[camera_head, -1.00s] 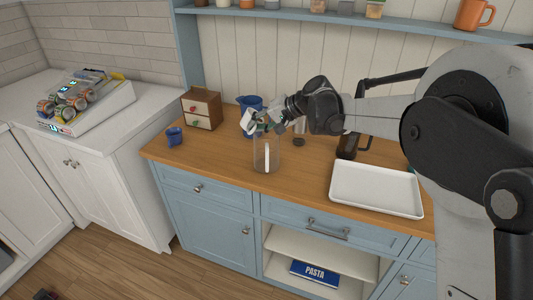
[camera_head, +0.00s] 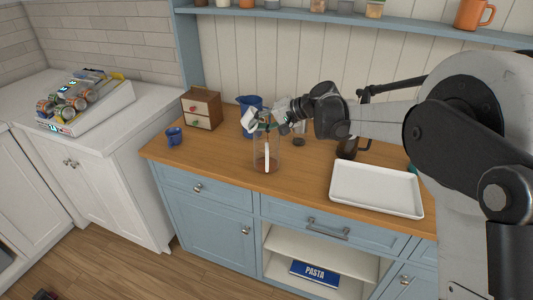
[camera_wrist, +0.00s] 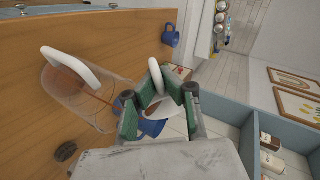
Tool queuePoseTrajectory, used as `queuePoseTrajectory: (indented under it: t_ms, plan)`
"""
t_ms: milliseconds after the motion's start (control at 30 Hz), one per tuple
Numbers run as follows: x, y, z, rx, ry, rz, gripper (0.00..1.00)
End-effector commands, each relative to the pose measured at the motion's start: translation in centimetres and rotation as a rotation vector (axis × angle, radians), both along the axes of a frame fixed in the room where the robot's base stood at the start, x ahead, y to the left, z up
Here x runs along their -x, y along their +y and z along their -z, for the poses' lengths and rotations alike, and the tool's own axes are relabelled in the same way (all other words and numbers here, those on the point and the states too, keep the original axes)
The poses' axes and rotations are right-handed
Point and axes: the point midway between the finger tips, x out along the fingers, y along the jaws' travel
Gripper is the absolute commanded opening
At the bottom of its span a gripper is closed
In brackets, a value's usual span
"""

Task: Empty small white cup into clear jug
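The clear jug (camera_head: 258,149) stands upright on the wooden counter; its white handle faces the camera, and a little brown liquid shows at the bottom. My gripper (camera_head: 266,122) is shut on the small white cup (camera_head: 249,119) and holds it steeply tilted just above the jug's mouth. In the wrist view, the cup's white handle (camera_wrist: 157,76) sits between my green-padded fingers (camera_wrist: 157,98). A thin brown streak runs from near the cup into the jug (camera_wrist: 72,95), where brown liquid shows. The cup's inside is mostly hidden.
A blue pitcher (camera_head: 243,102) stands close behind the cup. A small drawer box (camera_head: 201,108) and a blue mug (camera_head: 174,136) are to the left. A white tray (camera_head: 376,190) lies right of the jug. A small dark round object (camera_head: 299,142) lies on the counter.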

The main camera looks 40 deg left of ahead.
Motion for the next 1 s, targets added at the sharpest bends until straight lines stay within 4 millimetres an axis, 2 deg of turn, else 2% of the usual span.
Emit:
queuePoseTrajectory:
  t_ms: [600, 1000]
  plan:
    - [0.87, 0.96, -0.01, 0.000, 0.000, 0.000, 0.00]
    - [0.83, 0.92, 0.20, -0.024, 0.022, 0.000, 0.00]
